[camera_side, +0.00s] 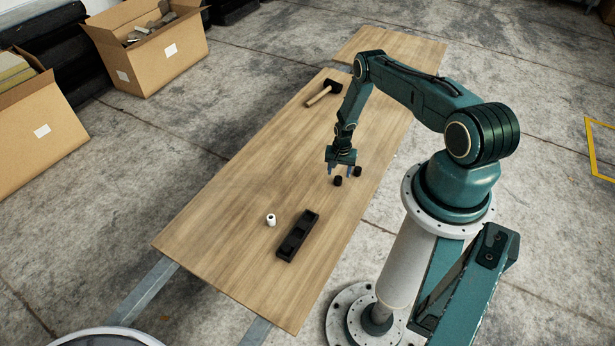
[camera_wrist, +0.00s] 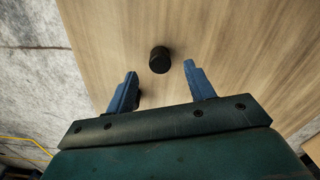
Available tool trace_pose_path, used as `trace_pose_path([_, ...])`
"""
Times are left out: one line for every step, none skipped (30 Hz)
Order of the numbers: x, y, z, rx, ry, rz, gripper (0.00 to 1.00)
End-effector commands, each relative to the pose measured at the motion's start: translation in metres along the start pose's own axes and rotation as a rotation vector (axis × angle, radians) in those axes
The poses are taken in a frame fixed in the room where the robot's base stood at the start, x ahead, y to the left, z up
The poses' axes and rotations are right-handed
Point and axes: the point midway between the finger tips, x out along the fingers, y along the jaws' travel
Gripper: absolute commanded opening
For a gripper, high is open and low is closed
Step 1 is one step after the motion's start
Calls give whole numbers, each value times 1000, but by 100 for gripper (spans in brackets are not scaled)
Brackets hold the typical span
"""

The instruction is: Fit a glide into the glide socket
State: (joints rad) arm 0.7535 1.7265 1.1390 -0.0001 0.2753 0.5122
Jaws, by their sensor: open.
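In the wrist view, one black cylinder (camera_wrist: 159,60) is just beyond my fingertips, roughly midway between the two blue fingers (camera_wrist: 161,72). My gripper is open and empty, pointing down. A long black block (camera_side: 298,236) with recesses lies near the table's front; it may hold the glide socket, but I cannot tell. A white cylinder (camera_side: 270,220) stands left of the block.
A mallet (camera_side: 325,92) with a wooden handle lies toward the far end of the wooden table (camera_side: 225,225). The board between the cylinders and the black block is clear. Open cardboard boxes (camera_side: 150,60) stand on the floor at the left.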

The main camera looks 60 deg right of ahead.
Motion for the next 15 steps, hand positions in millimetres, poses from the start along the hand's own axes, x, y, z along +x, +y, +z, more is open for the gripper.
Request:
trace_pose_path([6,0,0,0,-1,0,54])
trace_pose_path([9,0,0,0,-1,0,54])
trace_pose_path([13,0,1,0,-1,1,54])
trace_pose_path([16,0,1,0,-2,1,54])
trace_pose_path([18,0,0,0,-1,1,54])
trace_pose_path([22,0,1,0,-2,1,54])
trace_pose_path([24,0,0,0,-1,1,54])
trace_pose_path([26,0,0,0,0,0,54])
trace_pose_path([28,0,0,0,-1,0,54])
trace_pose_path([30,0,0,0,-1,0,54])
trace_pose_path([31,0,0,0,0,0,54])
trace_pose_path([32,0,0,0,-1,0,54])
trace_pose_path([33,0,0,0,-1,0,54])
trace_pose_path([34,0,0,0,-1,0,54])
trace_pose_path([34,0,0,0,-1,0,54])
